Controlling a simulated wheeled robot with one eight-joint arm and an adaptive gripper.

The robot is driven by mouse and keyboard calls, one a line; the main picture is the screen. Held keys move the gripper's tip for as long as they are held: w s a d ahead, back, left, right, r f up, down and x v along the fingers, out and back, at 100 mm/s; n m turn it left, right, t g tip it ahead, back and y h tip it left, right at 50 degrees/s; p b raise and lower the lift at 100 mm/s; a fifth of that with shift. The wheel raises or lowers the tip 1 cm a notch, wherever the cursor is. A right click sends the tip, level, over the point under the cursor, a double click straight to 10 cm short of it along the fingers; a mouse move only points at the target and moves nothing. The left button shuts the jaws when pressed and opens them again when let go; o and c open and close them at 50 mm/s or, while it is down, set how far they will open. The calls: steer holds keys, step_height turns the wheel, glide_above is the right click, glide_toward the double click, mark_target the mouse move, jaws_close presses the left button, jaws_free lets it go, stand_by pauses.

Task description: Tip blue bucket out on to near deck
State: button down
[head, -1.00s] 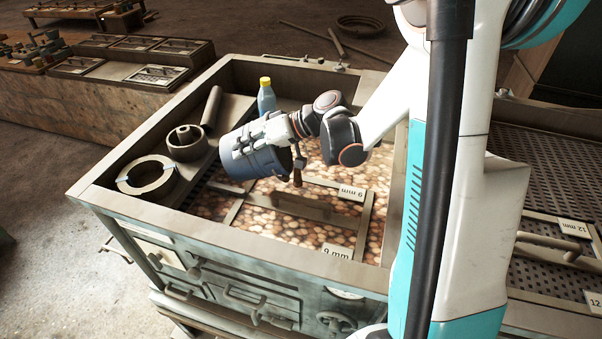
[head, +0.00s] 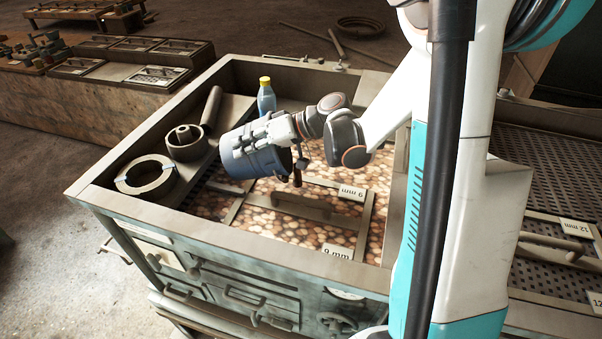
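My gripper (head: 279,130) is shut on the blue bucket (head: 250,158) and holds it above the deck inside the bench. The bucket is tilted on its side, and its inside and contents are hidden from this view. A dark handle-like piece (head: 298,168) hangs beside it on the right. Below lies the near deck (head: 285,233), covered with round brown pieces that look like pebbles or nuts. A bar handle (head: 302,206) and labels reading 9 mm (head: 337,251) sit on it.
A blue bottle with a yellow cap (head: 266,97) stands behind the bucket. A ring (head: 147,176), a round cup-like part (head: 186,143) and a rod (head: 212,105) lie on the left. The bench's raised rim (head: 225,257) surrounds everything. A perforated deck (head: 540,185) is on the right.

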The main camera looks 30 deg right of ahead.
mark_target(255, 141)
steer(key=shift+s+d+r+t+y+b, duration=0.2)
steer(key=shift+s+d+r+y+b, duration=0.2)
steer(key=shift+d+b, duration=0.2)
steer(key=shift+s+d+r+t+y+b, duration=0.25)
steer(key=shift+d+r+y+b, duration=0.2)
steer(key=shift+d, duration=0.25)
stand_by(2.4)
steer(key=shift+s+d+r+t+y+b, duration=0.3)
steer(key=shift+d+r+y+b, duration=0.25)
steer(key=shift+b, duration=0.3)
steer(key=shift+s+d+r+t+y+b, duration=0.3)
steer(key=shift+d+y+b, duration=0.2)
steer(key=shift+d+b, duration=0.3)
stand_by(2.7)
